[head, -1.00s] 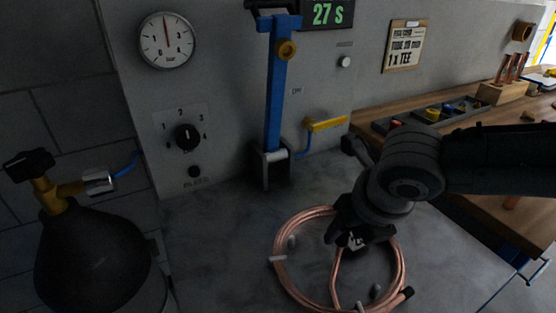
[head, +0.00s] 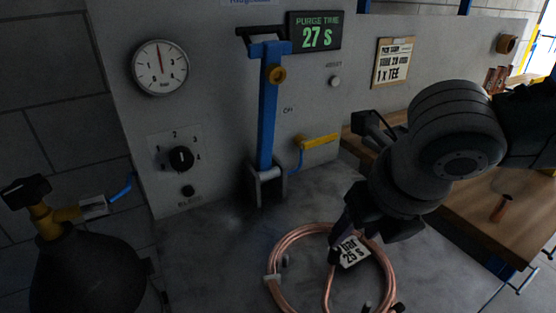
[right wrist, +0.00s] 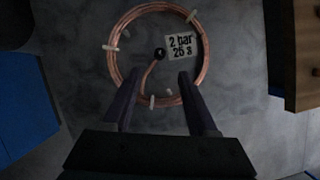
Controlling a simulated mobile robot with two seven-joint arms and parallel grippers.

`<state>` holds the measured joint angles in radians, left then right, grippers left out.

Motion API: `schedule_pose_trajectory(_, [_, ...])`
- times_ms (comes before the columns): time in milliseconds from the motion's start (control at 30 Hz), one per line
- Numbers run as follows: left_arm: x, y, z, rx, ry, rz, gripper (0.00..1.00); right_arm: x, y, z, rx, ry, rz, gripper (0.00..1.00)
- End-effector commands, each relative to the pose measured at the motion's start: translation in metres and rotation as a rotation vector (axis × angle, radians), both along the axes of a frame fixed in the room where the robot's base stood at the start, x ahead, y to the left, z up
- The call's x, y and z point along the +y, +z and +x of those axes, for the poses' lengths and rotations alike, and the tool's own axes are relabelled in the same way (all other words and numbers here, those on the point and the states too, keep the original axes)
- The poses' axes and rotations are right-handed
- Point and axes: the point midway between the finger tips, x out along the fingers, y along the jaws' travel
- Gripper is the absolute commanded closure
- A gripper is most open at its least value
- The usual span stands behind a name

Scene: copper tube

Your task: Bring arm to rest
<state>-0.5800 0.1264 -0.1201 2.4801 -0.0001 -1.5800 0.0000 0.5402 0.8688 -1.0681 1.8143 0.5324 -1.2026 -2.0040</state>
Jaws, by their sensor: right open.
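My right gripper (head: 350,238) is open and empty above the copper tube coil (head: 287,245) in the head view. The coil has a dark end cap and several pale ties. My left gripper is not in view.
A gas cylinder (head: 85,270) stands at left. A wooden bench (head: 480,205) is at right.

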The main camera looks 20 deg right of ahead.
Motion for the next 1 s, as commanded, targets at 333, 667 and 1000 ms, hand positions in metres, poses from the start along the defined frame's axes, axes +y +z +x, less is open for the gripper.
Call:
schedule_pose_trajectory(333, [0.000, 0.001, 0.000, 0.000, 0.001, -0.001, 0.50, 0.000, 0.006, -0.002, 0.000, 0.000, 0.000, 0.42])
schedule_pose_trajectory(667, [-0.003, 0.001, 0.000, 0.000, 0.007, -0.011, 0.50, 0.009, 0.004, -0.006, 0.001, -0.023, 0.026, 0.42])
schedule_pose_trajectory(1000, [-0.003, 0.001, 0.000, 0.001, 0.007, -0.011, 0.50, 0.123, 0.016, -0.071, 0.055, -0.941, 0.653, 0.42])
